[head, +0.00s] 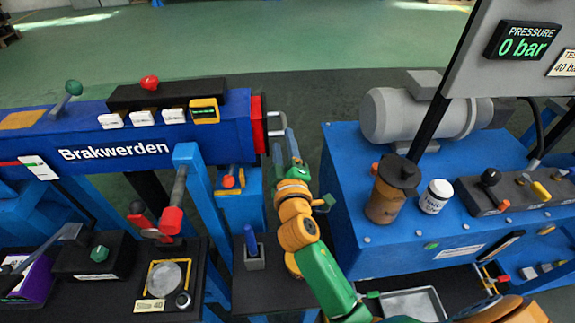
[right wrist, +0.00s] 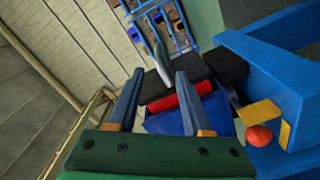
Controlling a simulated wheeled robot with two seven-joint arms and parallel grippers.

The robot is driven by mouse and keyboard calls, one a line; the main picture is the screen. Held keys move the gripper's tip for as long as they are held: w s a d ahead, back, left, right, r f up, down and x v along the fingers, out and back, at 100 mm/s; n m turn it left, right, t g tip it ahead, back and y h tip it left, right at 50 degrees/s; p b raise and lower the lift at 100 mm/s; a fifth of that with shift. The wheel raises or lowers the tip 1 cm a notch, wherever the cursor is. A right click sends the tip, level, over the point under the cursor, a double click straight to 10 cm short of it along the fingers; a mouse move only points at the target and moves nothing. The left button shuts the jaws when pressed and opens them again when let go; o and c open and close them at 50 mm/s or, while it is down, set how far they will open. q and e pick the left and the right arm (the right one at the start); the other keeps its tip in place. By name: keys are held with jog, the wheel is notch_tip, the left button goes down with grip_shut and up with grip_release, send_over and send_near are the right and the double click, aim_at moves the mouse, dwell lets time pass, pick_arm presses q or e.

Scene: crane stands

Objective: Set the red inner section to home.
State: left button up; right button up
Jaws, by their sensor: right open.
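The red inner section (head: 258,124) shows as a short red end sticking out of the right end of the blue Brakwerden boom (head: 120,150). A pale metal handle (head: 276,122) is on its end face. My left gripper is not in view.
A blue bench (head: 350,215) with a grey motor (head: 420,115), a brown reservoir (head: 392,190) and a white can (head: 435,196) stands right of my arm. Levers with red and green knobs stand at the lower left. The pressure display (head: 526,40) reads 0 bar.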

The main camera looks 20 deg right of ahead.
jog(key=b+v, duration=0.2)
jog(key=v, duration=1)
jog(key=shift+a, duration=0.1)
dwell(0.5)
